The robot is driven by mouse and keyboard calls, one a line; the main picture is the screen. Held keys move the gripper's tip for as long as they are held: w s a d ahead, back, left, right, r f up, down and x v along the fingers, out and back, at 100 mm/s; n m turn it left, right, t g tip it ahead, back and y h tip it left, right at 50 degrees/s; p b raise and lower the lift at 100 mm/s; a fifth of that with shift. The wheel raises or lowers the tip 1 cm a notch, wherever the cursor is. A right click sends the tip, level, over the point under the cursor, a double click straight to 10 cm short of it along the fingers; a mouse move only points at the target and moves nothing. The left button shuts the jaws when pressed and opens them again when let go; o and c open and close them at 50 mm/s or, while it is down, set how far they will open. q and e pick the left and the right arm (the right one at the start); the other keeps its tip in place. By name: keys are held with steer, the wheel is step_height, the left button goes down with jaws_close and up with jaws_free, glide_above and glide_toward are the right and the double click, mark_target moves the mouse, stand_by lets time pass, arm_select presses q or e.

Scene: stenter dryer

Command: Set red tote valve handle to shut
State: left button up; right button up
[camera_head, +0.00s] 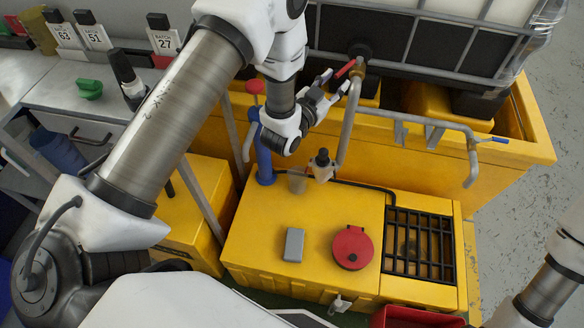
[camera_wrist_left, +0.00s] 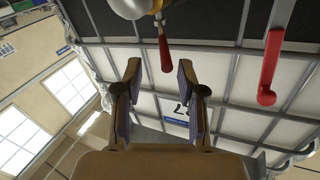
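The red tote valve handle (camera_head: 345,69) is a short lever on a brass valve (camera_head: 359,66) at the front of the caged tote. In the left wrist view the red handle (camera_wrist_left: 165,52) points toward the gap between my fingers, with the brass valve behind it. My left gripper (camera_head: 333,86) is open beside the handle. In the left wrist view its fingers (camera_wrist_left: 160,72) stand apart on either side of the handle's tip line, and no contact shows. My right gripper is out of view.
A grey pipe (camera_head: 350,125) runs down from beside the valve, close to my gripper. A blue hand pump (camera_head: 264,160) stands to the left. The yellow deck holds a red cap (camera_head: 352,248) and a grey block (camera_head: 293,244). Another red handle (camera_wrist_left: 269,72) shows in the wrist view.

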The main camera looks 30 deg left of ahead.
arm_select(q)
steer(key=s+a+f+n+g+y, duration=0.2)
steer(key=s+f+g, duration=0.6)
steer(key=s+f, duration=0.8)
steer(key=shift+s+a+f+g, duration=0.15)
steer(key=shift+a+f+g, duration=0.15)
steer(key=shift+f, duration=0.45)
